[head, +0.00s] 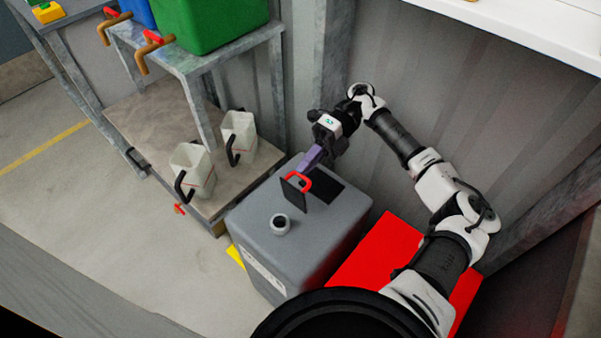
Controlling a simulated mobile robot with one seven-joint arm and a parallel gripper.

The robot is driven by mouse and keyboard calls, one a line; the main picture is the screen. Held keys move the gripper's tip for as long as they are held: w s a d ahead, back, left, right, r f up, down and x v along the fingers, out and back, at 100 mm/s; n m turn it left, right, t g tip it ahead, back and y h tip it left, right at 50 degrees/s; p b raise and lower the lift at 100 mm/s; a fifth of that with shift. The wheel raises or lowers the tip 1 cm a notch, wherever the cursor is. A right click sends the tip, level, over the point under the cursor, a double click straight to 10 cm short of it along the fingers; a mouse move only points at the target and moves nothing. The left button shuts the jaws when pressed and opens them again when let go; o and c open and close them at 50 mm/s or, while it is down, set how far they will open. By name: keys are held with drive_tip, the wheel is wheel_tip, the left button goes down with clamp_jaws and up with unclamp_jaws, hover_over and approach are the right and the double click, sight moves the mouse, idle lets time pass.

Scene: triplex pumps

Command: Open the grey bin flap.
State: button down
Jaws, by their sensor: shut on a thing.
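The grey bin (295,245) stands on the floor in the middle of the head view. Its dark flap (293,194) stands raised at a steep angle, and a dark opening (325,187) shows in the bin's top beside it. A red handle (304,179) is on the flap. My gripper (308,165) is over the bin's top, at the red handle, with its purple fingers shut on it. The exact contact between fingertips and handle is small and partly hidden.
A grey round neck (280,224) sticks up from the bin's top. A red box (379,251) stands right of the bin. At left, a rack holds two white jugs (192,169) (238,135) and a green container (210,25). A corrugated wall (430,90) is close behind my arm.

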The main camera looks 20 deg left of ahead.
drive_tip(key=w+f+g+b, duration=0.1)
drive_tip(key=b, duration=0.1)
drive_tip(key=g+b, duration=0.1)
drive_tip(key=b, duration=0.1)
drive_tip(key=shift+w+d+f+y, duration=0.35)
drive_tip(key=shift+w+y, duration=0.05)
drive_tip(key=shift+g+b, duration=0.3)
drive_tip(key=shift+b, duration=0.05)
drive_tip(key=c, duration=1.5)
unclamp_jaws()
drive_tip(key=shift+r, duration=0.1)
drive_tip(key=shift+w+r, duration=0.1)
wheel_tip(320, 180, up, 20)
drive_tip(key=shift+f, duration=0.1)
